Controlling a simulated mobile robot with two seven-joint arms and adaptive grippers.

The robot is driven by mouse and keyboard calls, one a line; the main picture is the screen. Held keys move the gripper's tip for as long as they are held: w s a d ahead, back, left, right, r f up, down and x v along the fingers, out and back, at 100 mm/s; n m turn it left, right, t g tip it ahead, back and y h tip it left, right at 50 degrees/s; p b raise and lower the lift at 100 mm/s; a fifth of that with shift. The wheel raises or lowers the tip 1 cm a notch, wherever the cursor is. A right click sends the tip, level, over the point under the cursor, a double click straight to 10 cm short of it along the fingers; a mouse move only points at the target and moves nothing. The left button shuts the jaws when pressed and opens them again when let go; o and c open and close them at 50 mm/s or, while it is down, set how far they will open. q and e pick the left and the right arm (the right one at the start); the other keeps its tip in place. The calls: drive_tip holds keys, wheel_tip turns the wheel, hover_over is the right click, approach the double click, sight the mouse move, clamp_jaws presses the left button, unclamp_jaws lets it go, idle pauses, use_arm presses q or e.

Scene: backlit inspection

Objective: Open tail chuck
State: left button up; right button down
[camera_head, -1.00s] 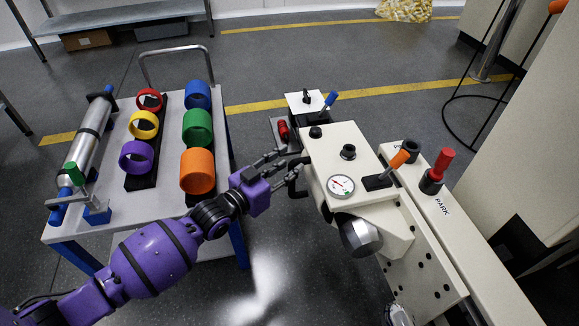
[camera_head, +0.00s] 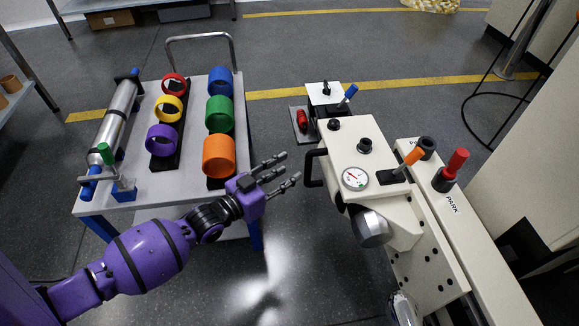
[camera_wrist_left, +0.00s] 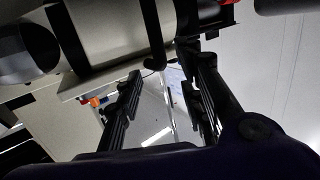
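The cream machine head (camera_head: 345,150) stands right of centre in the head view. It carries a round gauge (camera_head: 355,179), an orange-tipped lever (camera_head: 414,156) tilted up to the right, and a black loop handle (camera_head: 312,168) on its left side. A blue-tipped lever (camera_head: 350,92) stands on a small block behind it. A metal cylinder (camera_head: 372,229) projects at its front. I cannot tell which part is the tail chuck. My left gripper (camera_head: 291,167) is open and empty, just left of the handle and apart from it. Its spread fingers fill the left wrist view (camera_wrist_left: 165,75).
A trolley (camera_head: 140,205) at left holds coloured rings, such as an orange ring (camera_head: 219,155), and a silver cylinder (camera_head: 113,122). A red lever (camera_head: 456,163) stands by the PARK label at right. Open floor (camera_head: 285,240) lies between trolley and machine.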

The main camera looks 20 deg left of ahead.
drive_tip(key=shift+r, duration=0.15)
drive_tip(key=shift+w+r, duration=0.1)
drive_tip(key=shift+r, duration=0.15)
idle(0.3)
